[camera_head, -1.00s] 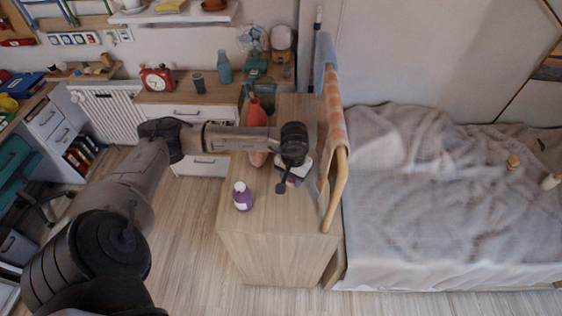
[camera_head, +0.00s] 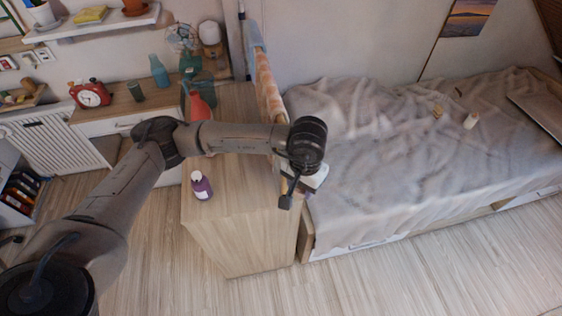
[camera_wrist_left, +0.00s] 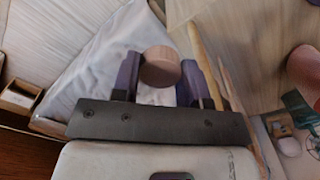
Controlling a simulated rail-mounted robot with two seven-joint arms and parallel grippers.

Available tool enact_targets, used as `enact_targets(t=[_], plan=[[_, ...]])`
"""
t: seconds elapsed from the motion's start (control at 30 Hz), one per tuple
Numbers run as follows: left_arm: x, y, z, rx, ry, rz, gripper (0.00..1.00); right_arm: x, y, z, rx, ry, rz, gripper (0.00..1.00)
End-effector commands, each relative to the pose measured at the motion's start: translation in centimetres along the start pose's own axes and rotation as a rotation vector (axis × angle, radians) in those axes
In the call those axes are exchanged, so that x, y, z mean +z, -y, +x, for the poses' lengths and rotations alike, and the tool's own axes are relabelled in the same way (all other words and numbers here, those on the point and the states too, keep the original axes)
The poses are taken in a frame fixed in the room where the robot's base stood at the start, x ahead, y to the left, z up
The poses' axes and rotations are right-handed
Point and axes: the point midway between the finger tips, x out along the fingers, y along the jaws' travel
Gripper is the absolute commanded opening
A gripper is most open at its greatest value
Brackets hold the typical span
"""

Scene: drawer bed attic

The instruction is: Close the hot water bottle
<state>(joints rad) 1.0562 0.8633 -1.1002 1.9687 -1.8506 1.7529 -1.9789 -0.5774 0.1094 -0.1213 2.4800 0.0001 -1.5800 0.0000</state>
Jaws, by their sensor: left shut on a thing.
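A coral-red bottle-shaped thing (camera_head: 198,106), which looks like the hot water bottle, stands on the wooden cabinet behind my left forearm; its lower part is hidden. Its opening is too small to judge. My left gripper (camera_head: 308,193) is over the cabinet's right edge beside the bed, apart from the bottle and mostly hidden by my wrist. In the left wrist view, its purple fingers (camera_wrist_left: 158,82) are shut on a round, light-brown, cap-like piece (camera_wrist_left: 160,65). A blurred reddish rounded thing (camera_wrist_left: 304,70) shows at that view's right edge. My right gripper is out of view.
A purple bottle with a white cap (camera_head: 202,187) stands at the front of the wooden cabinet (camera_head: 225,225). A towel rail with an orange cloth (camera_head: 268,85) stands between cabinet and bed (camera_head: 400,170). Small items lie on the bed. A red clock (camera_head: 90,94) stands at left.

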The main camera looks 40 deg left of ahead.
Motion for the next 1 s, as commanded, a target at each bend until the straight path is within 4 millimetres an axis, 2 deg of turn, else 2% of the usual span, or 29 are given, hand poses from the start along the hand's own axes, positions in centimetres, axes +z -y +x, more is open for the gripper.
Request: enact_targets(t=[0.03,0.1,0.23,0.37,0.53,0.8,1.0], plan=[[-0.4,-1.1,-1.6,0.002,-0.008,0.031,0.19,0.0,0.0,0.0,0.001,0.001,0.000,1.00],[-0.6,-2.2,-3.2,0.000,-0.007,0.066,0.19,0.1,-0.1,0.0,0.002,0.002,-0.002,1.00],[-0.7,-3.7,-5.5,0.000,-0.005,0.117,0.19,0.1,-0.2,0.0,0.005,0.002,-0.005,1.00],[-0.7,-4.5,-6.9,0.000,-0.002,0.148,0.19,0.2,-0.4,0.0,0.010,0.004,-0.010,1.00],[-0.7,-4.9,-7.5,0.000,0.001,0.161,0.19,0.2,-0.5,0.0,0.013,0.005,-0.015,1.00],[-0.7,-4.9,-7.6,0.001,0.001,0.162,0.19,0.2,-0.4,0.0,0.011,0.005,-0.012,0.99],[-0.7,-4.9,-7.6,0.001,0.000,0.161,0.19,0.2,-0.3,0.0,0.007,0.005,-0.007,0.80]])
